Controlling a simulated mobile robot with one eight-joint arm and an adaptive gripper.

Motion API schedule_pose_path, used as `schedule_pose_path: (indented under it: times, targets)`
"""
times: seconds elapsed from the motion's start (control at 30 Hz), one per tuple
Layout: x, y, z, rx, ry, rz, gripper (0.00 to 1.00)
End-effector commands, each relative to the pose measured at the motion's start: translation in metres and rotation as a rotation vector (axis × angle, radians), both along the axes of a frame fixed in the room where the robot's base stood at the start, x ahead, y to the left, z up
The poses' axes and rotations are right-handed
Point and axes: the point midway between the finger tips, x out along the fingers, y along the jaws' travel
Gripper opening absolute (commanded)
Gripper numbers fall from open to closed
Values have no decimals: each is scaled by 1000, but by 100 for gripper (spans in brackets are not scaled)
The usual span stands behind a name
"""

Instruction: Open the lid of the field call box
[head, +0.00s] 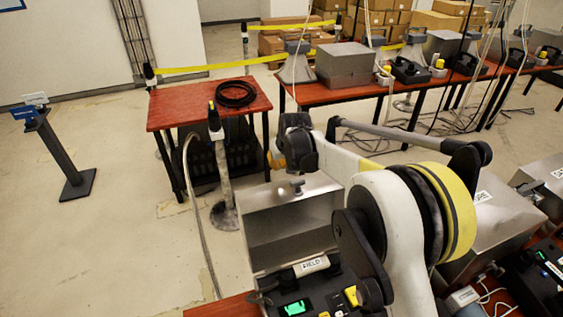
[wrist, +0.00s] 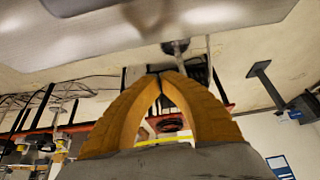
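The field call box shows at the bottom centre of the head view, with a black phone panel and a handset labelled FIELD (head: 312,265). Its grey metal lid (head: 285,225) stands raised behind the panel, so the inside is exposed. A small knob-like fitting (head: 297,186) is at the lid's upper edge. My gripper (head: 275,162) is just above and beyond that edge, mostly hidden by my arm. In the wrist view its orange fingers (wrist: 162,74) meet at the tips with nothing between them. A grey metal surface (wrist: 150,30) fills the top there; contact with it cannot be told.
A closed metal box (head: 500,215) stands at right. A red table (head: 190,105) with a coiled black cable (head: 236,94) is behind, beside a post (head: 222,180). A signpost (head: 62,160) stands at left.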

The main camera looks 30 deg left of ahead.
Motion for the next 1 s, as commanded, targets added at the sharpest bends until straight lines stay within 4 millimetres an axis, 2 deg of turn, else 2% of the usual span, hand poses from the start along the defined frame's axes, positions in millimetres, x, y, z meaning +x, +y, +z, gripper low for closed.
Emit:
schedule_pose_path:
  times: [0.03,0.23,0.53,1.0]
  targets:
    - [3,4,-10,0,0,0,0]
    - [14,17,-40,0,1,-1,0]
    - [-8,-10,-32,0,1,-2,0]
    - [-12,-15,-31,1,1,-2,0]
